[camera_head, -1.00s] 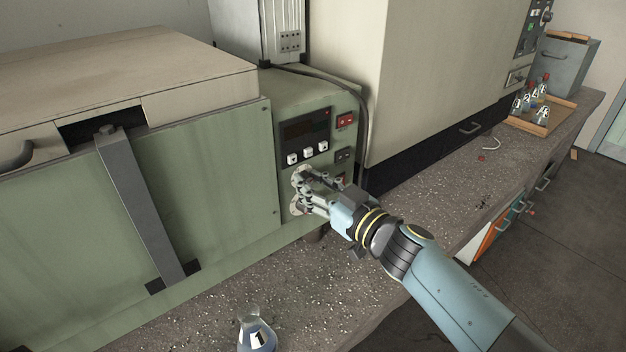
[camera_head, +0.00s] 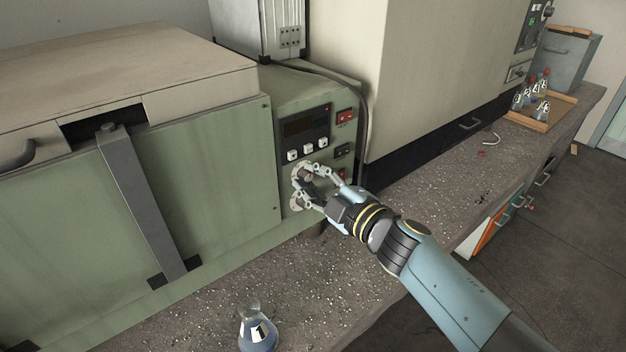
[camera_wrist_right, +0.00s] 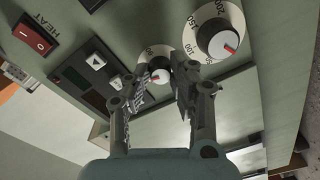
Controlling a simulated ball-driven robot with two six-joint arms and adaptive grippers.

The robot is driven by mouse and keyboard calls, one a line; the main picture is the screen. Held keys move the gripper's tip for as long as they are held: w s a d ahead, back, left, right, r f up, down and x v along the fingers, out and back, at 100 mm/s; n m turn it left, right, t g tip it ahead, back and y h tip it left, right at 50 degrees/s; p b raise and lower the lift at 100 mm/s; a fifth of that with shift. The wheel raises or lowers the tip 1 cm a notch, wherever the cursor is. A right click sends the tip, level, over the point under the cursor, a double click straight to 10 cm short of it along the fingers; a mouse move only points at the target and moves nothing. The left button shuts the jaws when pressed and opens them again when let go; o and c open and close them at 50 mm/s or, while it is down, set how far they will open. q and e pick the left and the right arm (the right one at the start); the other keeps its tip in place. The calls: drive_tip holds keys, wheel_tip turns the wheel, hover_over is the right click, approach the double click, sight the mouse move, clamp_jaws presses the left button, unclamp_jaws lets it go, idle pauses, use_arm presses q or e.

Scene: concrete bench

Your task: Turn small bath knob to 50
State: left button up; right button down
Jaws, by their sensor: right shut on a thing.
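The small bath knob (camera_wrist_right: 160,76) is a white-capped knob with a red mark on a pale dial. In the right wrist view it sits between the fingertips of my right gripper (camera_wrist_right: 156,84), which is shut on it. In the head view the gripper (camera_head: 304,180) reaches the green bath's control panel (camera_head: 318,118) from the lower right, one finger above the small knob and one below. The larger knob (camera_wrist_right: 221,41), with marks of 100, 150 and 200, is beside it, apart from the fingers. My left gripper is not in view.
A red HEAT switch (camera_wrist_right: 35,34) and white buttons (camera_head: 308,148) are close to the knobs. A flask of blue liquid (camera_head: 257,330) stands on the bench at the front. A wooden tray (camera_head: 548,122) with several flasks is at the far right.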

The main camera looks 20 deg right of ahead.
drive_tip(key=n+b, duration=0.1)
drive_tip(key=n, duration=0.3)
drive_tip(key=shift+f, duration=0.15)
drive_tip(key=n+b, duration=0.1)
drive_tip(key=n, duration=0.3)
drive_tip(key=shift+n+h, duration=0.3)
drive_tip(key=shift+s, duration=0.1)
drive_tip(key=c, duration=1.1)
unclamp_jaws()
drive_tip(key=shift+c, duration=0.2)
drive_tip(key=v, duration=1.2)
drive_tip(key=shift+a, duration=0.1)
